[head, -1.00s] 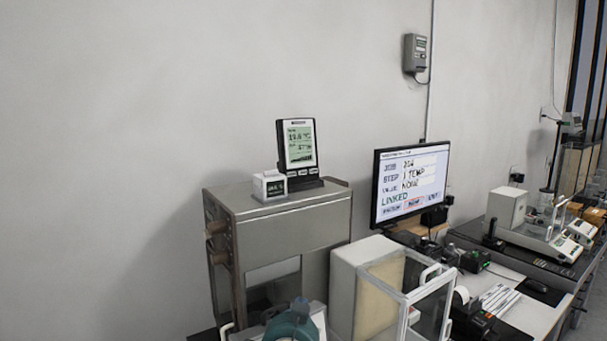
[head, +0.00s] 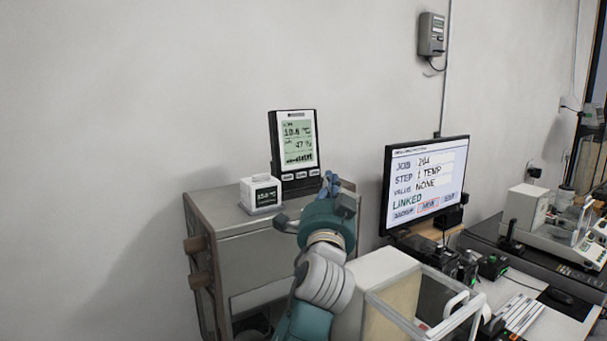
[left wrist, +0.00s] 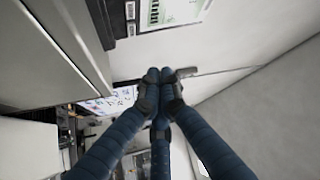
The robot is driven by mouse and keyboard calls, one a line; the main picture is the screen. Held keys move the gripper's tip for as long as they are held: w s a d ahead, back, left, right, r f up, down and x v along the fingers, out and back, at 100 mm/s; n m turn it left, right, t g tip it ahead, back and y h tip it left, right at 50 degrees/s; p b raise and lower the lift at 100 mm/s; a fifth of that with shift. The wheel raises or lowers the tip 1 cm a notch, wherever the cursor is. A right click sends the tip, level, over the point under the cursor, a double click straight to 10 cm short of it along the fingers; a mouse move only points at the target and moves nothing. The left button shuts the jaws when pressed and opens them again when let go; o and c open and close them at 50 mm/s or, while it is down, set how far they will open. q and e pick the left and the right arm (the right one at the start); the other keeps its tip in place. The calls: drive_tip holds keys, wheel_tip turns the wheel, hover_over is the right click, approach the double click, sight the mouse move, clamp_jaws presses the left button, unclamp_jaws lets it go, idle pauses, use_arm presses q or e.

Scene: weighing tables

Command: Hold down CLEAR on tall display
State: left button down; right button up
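The tall display (head: 293,150) is a black upright unit with a green-grey screen and a row of small grey buttons along its lower front. It stands on top of the metal cabinet (head: 225,215). The button lettering is too small to read. My left gripper (head: 330,182) is just in front of and right of the display's lower right corner; I cannot tell if it touches. In the left wrist view its dark fingers (left wrist: 162,75) meet at the tips, with nothing between them. Part of the display (left wrist: 172,12) shows beyond them at the top. My right gripper is out of view.
A small white cube display (head: 261,195) stands left of the tall display's base. A monitor (head: 425,185) stands to the right. A clear-walled box (head: 410,295) is at lower right.

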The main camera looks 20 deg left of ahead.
sight(301, 175)
use_arm(q)
drive_tip(key=w+a, duration=0.1)
drive_tip(key=a, duration=0.1)
drive_tip(key=w+a, duration=0.1)
drive_tip(key=a, duration=0.1)
drive_tip(key=w+a, duration=0.2)
drive_tip(key=shift+w+a+f+b, duration=0.1)
drive_tip(key=shift+f+b, duration=0.25)
drive_tip(key=shift+f, duration=0.05)
drive_tip(key=shift+w+a, duration=0.15)
drive_tip(key=shift+a, duration=0.05)
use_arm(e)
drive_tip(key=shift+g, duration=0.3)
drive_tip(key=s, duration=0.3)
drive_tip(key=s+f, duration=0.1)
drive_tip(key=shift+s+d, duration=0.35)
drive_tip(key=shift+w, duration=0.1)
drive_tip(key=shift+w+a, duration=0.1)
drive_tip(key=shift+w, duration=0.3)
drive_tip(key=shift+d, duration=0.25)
use_arm(q)
drive_tip(key=shift+w+a, duration=0.1)
drive_tip(key=shift+a, duration=0.05)
